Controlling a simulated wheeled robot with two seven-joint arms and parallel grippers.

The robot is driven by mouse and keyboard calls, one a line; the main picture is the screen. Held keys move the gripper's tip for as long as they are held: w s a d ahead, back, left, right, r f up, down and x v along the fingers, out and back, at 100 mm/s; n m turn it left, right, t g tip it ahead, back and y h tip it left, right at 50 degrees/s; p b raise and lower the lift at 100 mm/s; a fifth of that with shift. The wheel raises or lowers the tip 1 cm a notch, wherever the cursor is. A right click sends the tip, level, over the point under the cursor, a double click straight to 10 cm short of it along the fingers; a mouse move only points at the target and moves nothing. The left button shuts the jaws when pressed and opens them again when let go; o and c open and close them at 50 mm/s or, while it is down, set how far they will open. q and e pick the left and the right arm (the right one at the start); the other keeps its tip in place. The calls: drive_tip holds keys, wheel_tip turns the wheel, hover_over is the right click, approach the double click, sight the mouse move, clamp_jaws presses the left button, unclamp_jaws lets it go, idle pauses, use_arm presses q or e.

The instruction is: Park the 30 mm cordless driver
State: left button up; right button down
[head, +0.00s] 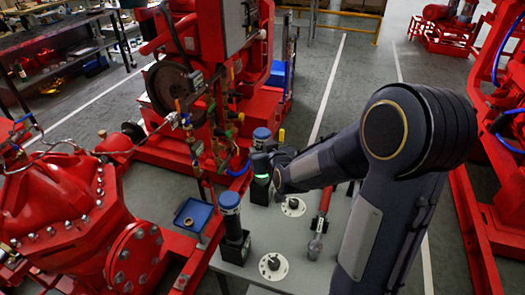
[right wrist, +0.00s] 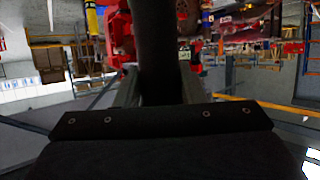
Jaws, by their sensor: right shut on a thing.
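My right gripper (head: 268,165) is shut on an upright dark tool with a blue top (head: 262,134), which looks like a cordless driver. In the right wrist view its dark round body (right wrist: 160,55) stands between the fingers (right wrist: 160,92). Its lower end is partly hidden, and I cannot tell whether it touches anything. A second blue-topped dark tool (head: 230,205) stands upright in a black holder (head: 235,250) on the grey table (head: 250,282). I cannot read a size on either tool. My left gripper is not in view.
Two round pale plates with dark centres (head: 293,206) (head: 273,266) lie on the table. A red-handled tool (head: 322,215) lies to their right. A blue tray (head: 192,214) is at the left. Red pump machinery (head: 75,215) stands close on the left.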

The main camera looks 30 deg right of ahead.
drive_tip(key=shift+f+b, duration=0.95)
drive_tip(key=shift+b, duration=0.1)
idle(0.6)
drive_tip(key=c, duration=0.9)
unclamp_jaws()
drive_tip(key=shift+o, duration=0.2)
drive_tip(key=shift+f, duration=0.1)
drive_tip(key=p+v, duration=0.2)
drive_tip(key=v, duration=0.6)
